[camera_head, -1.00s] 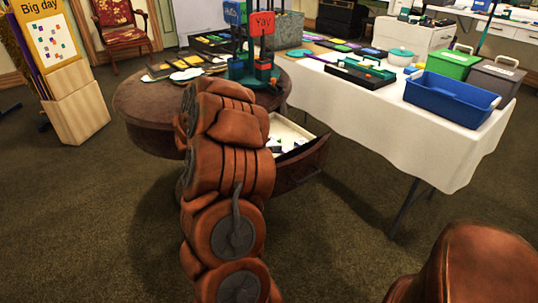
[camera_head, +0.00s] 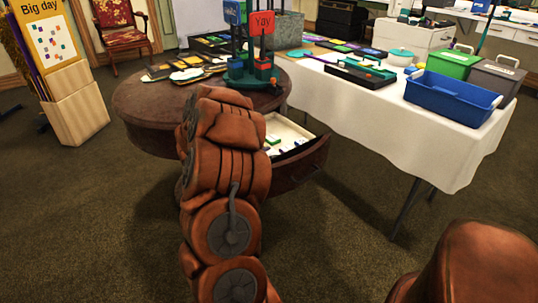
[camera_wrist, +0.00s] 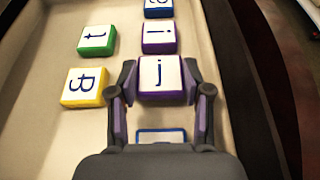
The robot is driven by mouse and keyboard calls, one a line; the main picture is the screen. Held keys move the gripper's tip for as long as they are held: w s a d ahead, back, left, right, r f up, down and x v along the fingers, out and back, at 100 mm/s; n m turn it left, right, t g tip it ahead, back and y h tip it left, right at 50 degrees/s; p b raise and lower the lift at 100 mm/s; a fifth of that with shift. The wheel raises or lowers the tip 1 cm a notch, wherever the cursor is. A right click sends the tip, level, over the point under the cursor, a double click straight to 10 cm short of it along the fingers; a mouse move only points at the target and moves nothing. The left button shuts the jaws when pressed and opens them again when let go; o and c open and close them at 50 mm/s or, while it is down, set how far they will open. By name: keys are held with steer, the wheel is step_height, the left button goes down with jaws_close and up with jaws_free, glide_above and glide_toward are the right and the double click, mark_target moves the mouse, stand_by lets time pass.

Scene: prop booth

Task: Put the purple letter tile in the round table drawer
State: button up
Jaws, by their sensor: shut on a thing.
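The purple letter tile (camera_wrist: 161,78), with a white face marked "j", is between the two fingers of my gripper (camera_wrist: 161,84) in the wrist view. My gripper is shut on it. The tile is over the floor of the open round table drawer (camera_wrist: 40,130); I cannot tell whether it touches the floor. In the head view the drawer (camera_head: 302,163) sticks out from the round brown table (camera_head: 140,105), and my arm hides the gripper and the held tile.
Other tiles lie in the drawer: a green one (camera_wrist: 97,40), a yellow one (camera_wrist: 84,87), another purple one (camera_wrist: 159,38) and blue-edged ones. The drawer's dark front (camera_wrist: 245,90) is close on the right. A white-clothed table (camera_head: 390,135) stands to the right.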

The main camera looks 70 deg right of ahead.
steer(key=shift+f, duration=0.2)
steer(key=o, duration=0.9)
steer(key=shift+s+a+f, duration=0.1)
steer(key=shift+f, duration=0.1)
steer(key=shift+o, duration=0.2)
steer(key=shift+r, duration=0.15)
